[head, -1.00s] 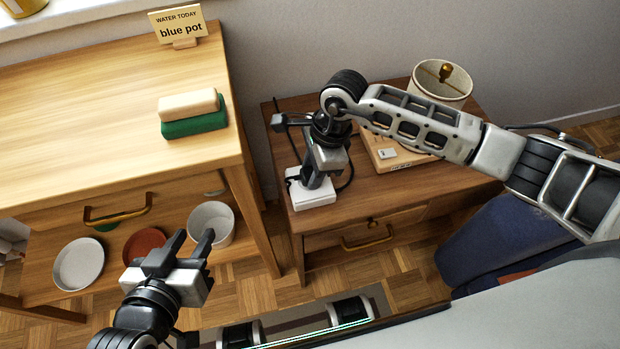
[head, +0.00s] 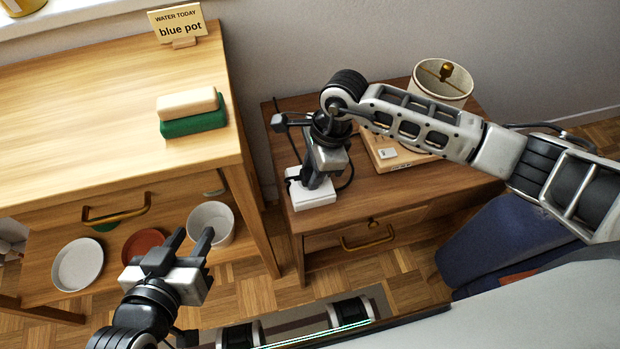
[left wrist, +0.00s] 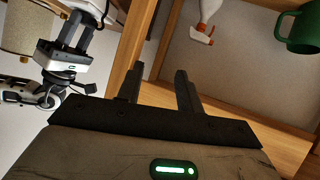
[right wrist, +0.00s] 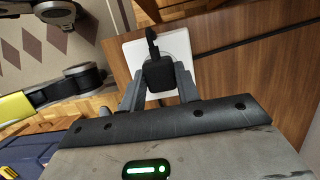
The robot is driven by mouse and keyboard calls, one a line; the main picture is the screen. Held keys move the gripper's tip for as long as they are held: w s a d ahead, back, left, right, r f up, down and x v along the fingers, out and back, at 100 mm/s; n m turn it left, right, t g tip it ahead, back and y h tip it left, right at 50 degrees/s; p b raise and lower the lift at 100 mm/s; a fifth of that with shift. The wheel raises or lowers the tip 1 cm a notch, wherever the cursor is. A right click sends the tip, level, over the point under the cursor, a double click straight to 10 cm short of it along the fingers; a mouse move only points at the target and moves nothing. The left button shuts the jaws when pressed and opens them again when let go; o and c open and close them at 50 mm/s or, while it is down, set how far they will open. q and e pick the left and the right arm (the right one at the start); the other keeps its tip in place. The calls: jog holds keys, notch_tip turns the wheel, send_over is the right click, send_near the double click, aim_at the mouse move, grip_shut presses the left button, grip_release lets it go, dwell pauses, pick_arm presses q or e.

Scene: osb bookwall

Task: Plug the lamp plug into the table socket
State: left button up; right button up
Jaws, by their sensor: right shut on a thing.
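The white table socket (head: 312,196) lies on the small bedside table at its left front corner. My right gripper (head: 314,180) points down at it from above. In the right wrist view my right gripper (right wrist: 160,92) is shut on the black lamp plug (right wrist: 159,74), which is over the white socket (right wrist: 132,54). I cannot tell whether the plug is seated or just above it. The lamp (head: 441,82) with its cream shade stands at the back of the table, partly behind my right arm. My left gripper (head: 190,240) is open and empty, low in front of the wooden desk.
The bedside table (head: 430,182) has a drawer below. A wooden board with a white switch (head: 387,154) lies under my right arm. The desk (head: 80,120) at left holds a green and beige block (head: 192,112) and a sign (head: 179,24). A white pot (head: 211,222) stands on the lower shelf.

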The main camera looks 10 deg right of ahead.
jog(key=shift+f, duration=0.15)
jog(key=o, duration=1.1)
jog(key=shift+c, duration=0.2)
jog(key=shift+a+p+v, duration=0.25)
jog(key=shift+p+v, duration=0.5)
jog(key=shift+v, duration=0.35)
jog(key=shift+a+p+v, duration=0.25)
jog(key=shift+p+v, duration=0.45)
jog(key=shift+v, duration=0.3)
jog(key=shift+a+p+v, duration=0.25)
jog(key=shift+p+v, duration=0.4)
jog(key=shift+v, duration=0.3)
